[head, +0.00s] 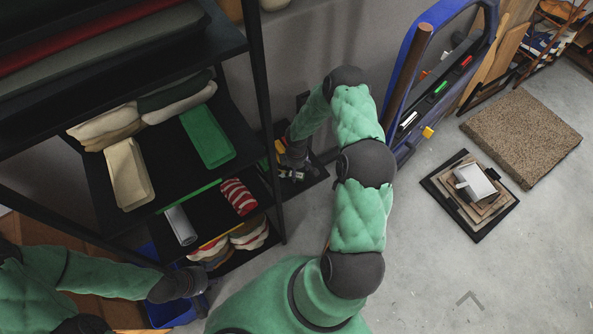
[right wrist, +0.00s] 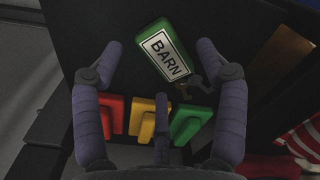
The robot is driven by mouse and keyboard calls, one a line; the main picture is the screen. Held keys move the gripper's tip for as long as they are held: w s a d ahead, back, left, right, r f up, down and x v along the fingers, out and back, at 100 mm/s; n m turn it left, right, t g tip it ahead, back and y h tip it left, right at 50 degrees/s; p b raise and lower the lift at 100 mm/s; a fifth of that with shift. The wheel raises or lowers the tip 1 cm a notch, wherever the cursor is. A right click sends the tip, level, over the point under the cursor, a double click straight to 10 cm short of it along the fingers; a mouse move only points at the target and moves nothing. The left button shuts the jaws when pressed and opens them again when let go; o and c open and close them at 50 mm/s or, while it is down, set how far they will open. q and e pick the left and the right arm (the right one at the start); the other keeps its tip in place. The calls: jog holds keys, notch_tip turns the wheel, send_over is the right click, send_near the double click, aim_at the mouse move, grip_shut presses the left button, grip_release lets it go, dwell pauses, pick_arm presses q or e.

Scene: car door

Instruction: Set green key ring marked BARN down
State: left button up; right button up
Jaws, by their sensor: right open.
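The green key ring marked BARN (right wrist: 166,52) shows in the right wrist view, its white label face up and small metal keys at its lower right. It lies over a dark surface, tilted, between the fingertips of my right gripper (right wrist: 158,48). That gripper is open, with a gap on both sides of the tag. In the head view my right gripper (head: 291,163) is low beside the black shelf, and the key ring cannot be made out there. My left gripper (head: 196,287) is at the lower left, its fingers too unclear to read.
Red (right wrist: 112,115), yellow (right wrist: 142,117) and green (right wrist: 190,124) pieces sit in a row below the key ring, near my fingers. The black shelf (head: 265,120) with folded cloths stands left of my right arm. A blue car door (head: 404,80) stands right. Open floor lies at lower right.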

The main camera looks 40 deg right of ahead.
notch_tip(320, 180, up, 10)
jog(key=p, duration=0.2)
jog(key=shift+r+p, duration=0.15)
jog(key=shift+p, duration=0.15)
jog(key=shift+o, duration=0.7)
jog(key=shift+r, duration=0.15)
jog(key=m+b, duration=1.1)
jog(key=m, duration=2.5)
send_over(297, 173)
jog(key=a, duration=0.2)
jog(key=f, duration=0.7)
jog(key=shift+s+d+f, duration=0.2)
jog(key=shift+s+d, duration=0.05)
jog(key=shift+s, duration=0.1)
notch_tip(297, 173, down, 5)
jog(key=shift+w+r+b, duration=0.1)
jog(key=shift+b, duration=0.9)
